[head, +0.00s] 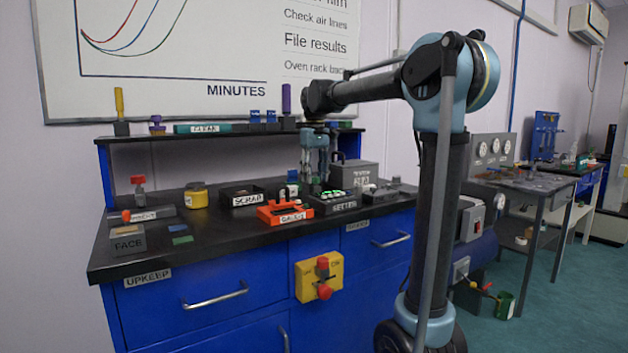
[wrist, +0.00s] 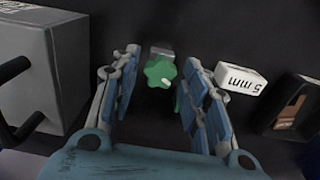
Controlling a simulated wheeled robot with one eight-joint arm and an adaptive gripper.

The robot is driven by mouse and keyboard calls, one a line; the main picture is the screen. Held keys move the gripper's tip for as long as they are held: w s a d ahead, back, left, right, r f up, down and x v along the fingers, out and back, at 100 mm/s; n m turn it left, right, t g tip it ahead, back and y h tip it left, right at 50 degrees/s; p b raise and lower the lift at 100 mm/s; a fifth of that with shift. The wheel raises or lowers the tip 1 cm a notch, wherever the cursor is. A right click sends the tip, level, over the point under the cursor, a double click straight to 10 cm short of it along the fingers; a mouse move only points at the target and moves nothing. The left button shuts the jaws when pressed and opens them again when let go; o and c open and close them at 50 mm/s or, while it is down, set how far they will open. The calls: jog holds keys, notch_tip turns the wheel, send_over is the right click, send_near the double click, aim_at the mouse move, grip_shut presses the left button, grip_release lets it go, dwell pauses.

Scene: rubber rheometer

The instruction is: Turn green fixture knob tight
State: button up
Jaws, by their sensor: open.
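The green fixture knob (wrist: 160,71) is a lobed green knob on a small grey block, seen from above in the wrist view. A small white mark shows on it. My gripper (wrist: 158,80) is open, with one blue-padded finger on each side of the knob and a visible gap to each. In the head view my gripper (head: 316,170) points down over the back of the black bench top. The knob cannot be made out there behind the fingers.
A white "5 mm" block (wrist: 241,79) lies right of the fingers, and a dark tray (wrist: 290,107) lies farther right. A large grey box (wrist: 38,65) stands close on the left. In the head view, an orange gauge holder (head: 284,213) and a black scrap bin (head: 242,195) are nearby.

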jog(key=c, duration=0.9)
jog(key=m, duration=0.4)
jog(key=shift+m, duration=0.3)
jog(key=m, duration=0.4)
jog(key=shift+m, duration=0.3)
